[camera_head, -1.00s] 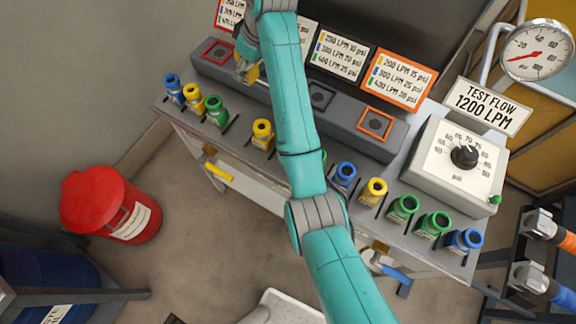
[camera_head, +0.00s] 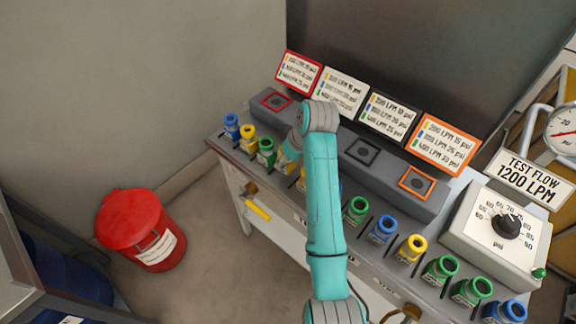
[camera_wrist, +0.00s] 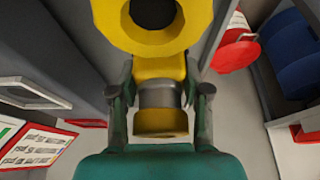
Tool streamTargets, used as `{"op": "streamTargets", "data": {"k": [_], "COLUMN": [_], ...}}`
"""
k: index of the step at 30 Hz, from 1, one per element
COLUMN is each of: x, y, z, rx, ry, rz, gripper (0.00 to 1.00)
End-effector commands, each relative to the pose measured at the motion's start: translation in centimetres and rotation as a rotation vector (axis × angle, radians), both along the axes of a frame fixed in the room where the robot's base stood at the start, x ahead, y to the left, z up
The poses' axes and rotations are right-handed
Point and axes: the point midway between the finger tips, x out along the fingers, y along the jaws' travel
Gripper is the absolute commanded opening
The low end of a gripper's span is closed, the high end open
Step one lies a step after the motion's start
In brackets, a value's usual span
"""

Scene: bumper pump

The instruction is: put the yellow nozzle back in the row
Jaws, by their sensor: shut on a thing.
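My gripper (camera_head: 288,158) is shut on a yellow nozzle (camera_wrist: 160,66). In the wrist view it lies between the two fingers (camera_wrist: 160,97), with a grey band at its middle and its round open end toward the camera. In the head view the held nozzle is mostly hidden by my gripper. My gripper is at the row along the bench's front edge, between a green nozzle (camera_head: 266,151) and another yellow nozzle (camera_head: 301,183) partly behind my arm. Whether the held nozzle touches the bench I cannot tell.
Left of the green one stand a yellow (camera_head: 248,138) and a blue nozzle (camera_head: 231,126). Several more stand at right, including a green one (camera_head: 357,210). Behind is a grey block with a red-framed socket (camera_head: 276,101) and an orange-framed socket (camera_head: 417,182). A dial box (camera_head: 500,225) stands right.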

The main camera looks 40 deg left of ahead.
Motion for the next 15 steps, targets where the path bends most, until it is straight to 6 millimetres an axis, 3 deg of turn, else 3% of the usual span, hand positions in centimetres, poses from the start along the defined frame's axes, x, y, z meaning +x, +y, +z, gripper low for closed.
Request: {"op": "streamTargets", "data": {"k": [3,6,15], "x": [-0.1,0.0,0.0], "y": [0.0,0.0,0.0], "z": [-2.0,-2.9,-3.0], "rx": [-0.002,0.0,0.0], "ry": [0.003,0.001,0.0], "rz": [-0.001,0.0,0.0], "gripper": [0.02,0.02,0.02]}}
